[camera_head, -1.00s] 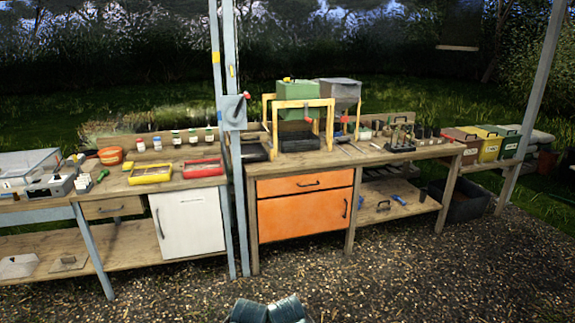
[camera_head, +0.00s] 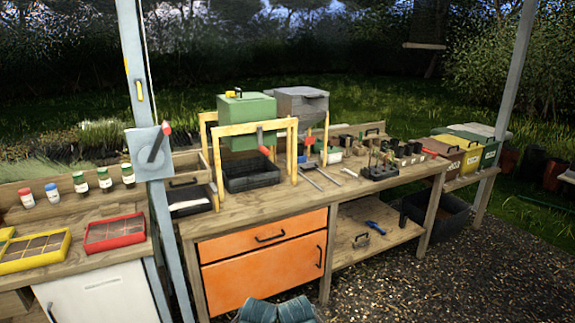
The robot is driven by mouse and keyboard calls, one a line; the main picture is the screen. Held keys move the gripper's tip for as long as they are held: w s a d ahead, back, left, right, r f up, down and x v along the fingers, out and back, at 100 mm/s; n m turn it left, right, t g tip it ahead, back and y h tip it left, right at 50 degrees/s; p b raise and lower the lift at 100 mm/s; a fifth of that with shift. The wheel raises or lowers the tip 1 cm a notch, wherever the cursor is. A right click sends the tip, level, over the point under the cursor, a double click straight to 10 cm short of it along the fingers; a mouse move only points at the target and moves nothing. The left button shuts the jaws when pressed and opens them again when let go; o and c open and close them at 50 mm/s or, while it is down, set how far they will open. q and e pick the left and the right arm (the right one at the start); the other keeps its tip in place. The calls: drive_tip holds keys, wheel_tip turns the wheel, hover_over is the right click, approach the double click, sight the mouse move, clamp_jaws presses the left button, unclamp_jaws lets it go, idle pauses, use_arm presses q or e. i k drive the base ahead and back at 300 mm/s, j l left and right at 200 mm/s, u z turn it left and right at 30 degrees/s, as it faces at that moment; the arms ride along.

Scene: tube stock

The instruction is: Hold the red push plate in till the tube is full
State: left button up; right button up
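A green hopper (camera_head: 246,112) hangs in a yellow wooden frame on the workbench, with a red part (camera_head: 263,142) on its front right side. A grey hopper (camera_head: 303,103) stands just behind and to the right, with another small red part (camera_head: 309,142) below it. I cannot tell which red part is the push plate. A dark rack (camera_head: 380,171) holding several dark upright pots or tubes stands to the right on the bench. Whether any tube sits under a hopper is too small to tell. Neither of my grippers is in view.
A blue-grey post with a red-handled box (camera_head: 150,150) stands at the left front. Red (camera_head: 115,233) and yellow trays lie on the left bench. A black tray (camera_head: 250,174) sits under the green hopper. The gravel in front at right is clear.

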sight(308, 141)
drive_tip(key=i+j+z, duration=0.1)
drive_tip(key=i+z, duration=0.25)
drive_tip(key=i, duration=0.9)
drive_tip(key=u, duration=0.15)
